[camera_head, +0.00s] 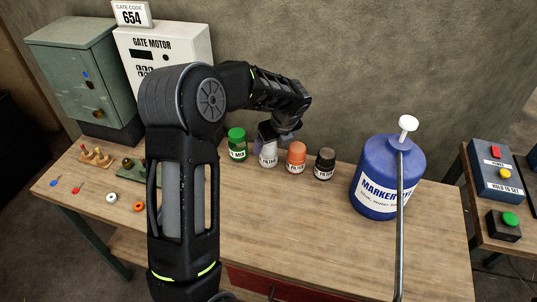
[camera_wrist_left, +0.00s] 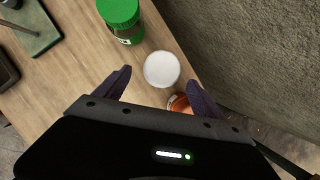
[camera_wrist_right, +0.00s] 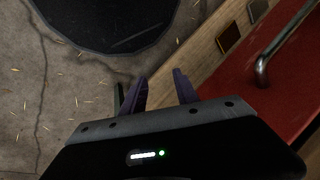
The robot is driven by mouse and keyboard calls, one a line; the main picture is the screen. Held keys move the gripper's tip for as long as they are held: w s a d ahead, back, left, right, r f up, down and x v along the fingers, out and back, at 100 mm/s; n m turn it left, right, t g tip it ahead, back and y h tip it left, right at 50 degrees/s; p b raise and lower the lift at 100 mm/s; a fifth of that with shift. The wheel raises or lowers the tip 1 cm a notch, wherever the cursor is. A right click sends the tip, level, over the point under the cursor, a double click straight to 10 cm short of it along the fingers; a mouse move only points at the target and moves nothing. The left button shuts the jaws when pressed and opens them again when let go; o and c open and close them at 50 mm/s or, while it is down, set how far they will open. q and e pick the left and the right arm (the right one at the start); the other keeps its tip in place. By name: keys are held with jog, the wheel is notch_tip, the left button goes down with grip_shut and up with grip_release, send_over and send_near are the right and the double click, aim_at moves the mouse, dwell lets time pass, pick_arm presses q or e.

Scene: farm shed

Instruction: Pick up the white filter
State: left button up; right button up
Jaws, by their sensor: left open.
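The white filter (camera_head: 268,158) is a jar standing in the row of jars on the workbench, between the green and orange ones. Its round white top shows in the left wrist view (camera_wrist_left: 161,69). My left gripper (camera_head: 270,137) is above the white filter and hides part of its top in the head view. In the left wrist view its fingers (camera_wrist_left: 160,82) are spread on either side of the white top, with nothing held. My right gripper (camera_wrist_right: 159,80) has its fingers apart and empty, low beside a red surface; it is not visible in the head view.
The green jar (camera_head: 237,145) and orange jar (camera_head: 296,158) stand close on either side. A dark jar (camera_head: 325,164) is farther right, then a large blue marker bottle (camera_head: 372,180). The gate motor box (camera_head: 168,50) stands at the back left.

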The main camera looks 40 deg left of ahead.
pick_arm(q)
jog(key=shift+a+f, duration=0.1)
jog(key=shift+f, duration=0.15)
jog(key=shift+f, duration=0.1)
jog(key=x, duration=0.5)
jog(key=shift+w+a+f+p, duration=0.1)
jog(key=shift+a+f+p, duration=0.1)
jog(key=shift+f+p, duration=0.15)
dwell(0.3)
jog(key=c, duration=1.7)
notch_tip(320, 180, up, 10)
jog(key=shift+r+b, duration=0.1)
jog(key=shift+b, duration=0.55)
